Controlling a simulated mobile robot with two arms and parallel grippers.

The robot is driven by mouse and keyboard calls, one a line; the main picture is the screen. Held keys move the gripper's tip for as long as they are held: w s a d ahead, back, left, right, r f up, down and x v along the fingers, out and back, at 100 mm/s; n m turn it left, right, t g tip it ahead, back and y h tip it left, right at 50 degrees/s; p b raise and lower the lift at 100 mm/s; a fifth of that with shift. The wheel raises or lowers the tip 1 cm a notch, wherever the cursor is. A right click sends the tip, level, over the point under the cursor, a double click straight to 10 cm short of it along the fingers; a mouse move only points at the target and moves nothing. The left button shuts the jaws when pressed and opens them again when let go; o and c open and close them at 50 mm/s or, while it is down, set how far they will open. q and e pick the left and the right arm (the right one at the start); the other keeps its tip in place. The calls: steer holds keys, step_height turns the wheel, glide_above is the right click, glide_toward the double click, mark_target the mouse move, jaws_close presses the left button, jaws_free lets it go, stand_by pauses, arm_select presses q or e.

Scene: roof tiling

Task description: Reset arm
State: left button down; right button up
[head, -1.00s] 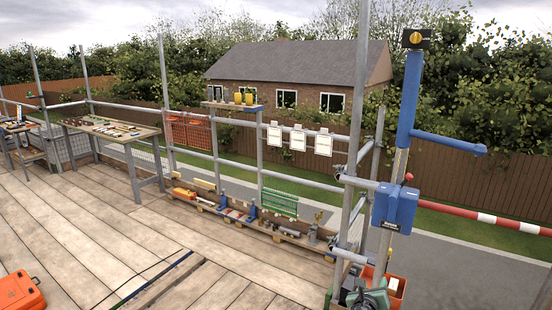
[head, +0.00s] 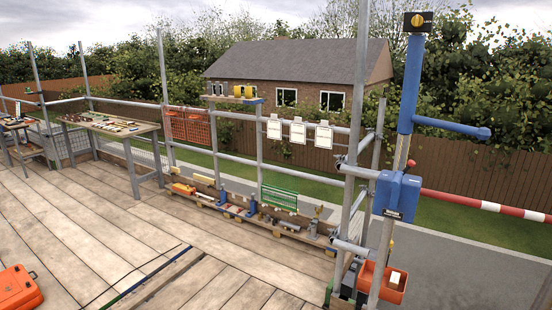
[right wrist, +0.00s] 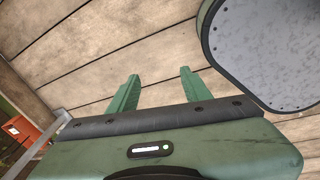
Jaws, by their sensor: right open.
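My right gripper (right wrist: 159,88) shows in the right wrist view. Its two green fingers stand well apart with only wooden boards behind them, so it is open and empty. No part of my right gripper can be made out in the head view. My left gripper is in neither view.
A plank deck (head: 110,230) spreads out clear in front. An orange case (head: 18,289) lies at the lower left. A workbench (head: 118,127) with small items stands at the left. Scaffold poles (head: 352,130), a blue hoist post (head: 411,85) and an orange bin (head: 390,284) stand at the right.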

steer(key=s+f+m, duration=0.1)
steer(key=s+m, duration=0.2)
steer(key=s, duration=0.3)
steer(key=s+f+m+g, duration=0.1)
steer(key=s+m, duration=0.2)
steer(key=s, duration=0.4)
steer(key=shift+a+f+y+b, duration=0.3)
steer(key=shift+a+f+b, duration=0.05)
